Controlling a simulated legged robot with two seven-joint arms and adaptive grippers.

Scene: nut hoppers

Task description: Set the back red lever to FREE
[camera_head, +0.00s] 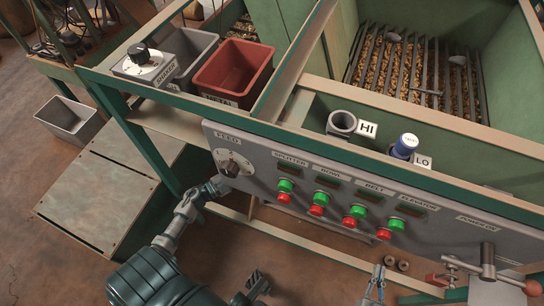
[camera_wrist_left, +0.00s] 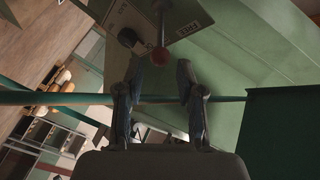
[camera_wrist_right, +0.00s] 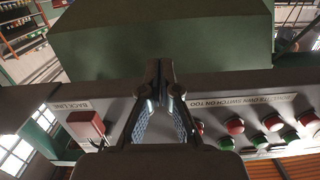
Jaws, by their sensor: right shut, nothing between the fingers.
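The red lever shows in the left wrist view as a grey shaft with a red ball knob (camera_wrist_left: 157,55), in front of a plate marked FREE (camera_wrist_left: 187,30). A second label beside the shaft is too small to read. My left gripper (camera_wrist_left: 160,72) is open, and the knob appears between its fingertips; I cannot tell how deep it sits or whether they touch. My right gripper (camera_wrist_right: 159,68) is shut and empty. It shows dark at the lower edge of the head view (camera_head: 258,282), below the control panel (camera_head: 260,180). I cannot make out the lever in the head view.
The panel carries green and red buttons (camera_head: 353,222) and a dial (camera_head: 232,168). A red bin (camera_head: 234,72) and a grey cup (camera_head: 341,124) stand above it. A red switch (camera_wrist_right: 86,124) marked BACK LINE shows in the right wrist view. A green beam (camera_wrist_left: 70,99) crosses behind my left fingers.

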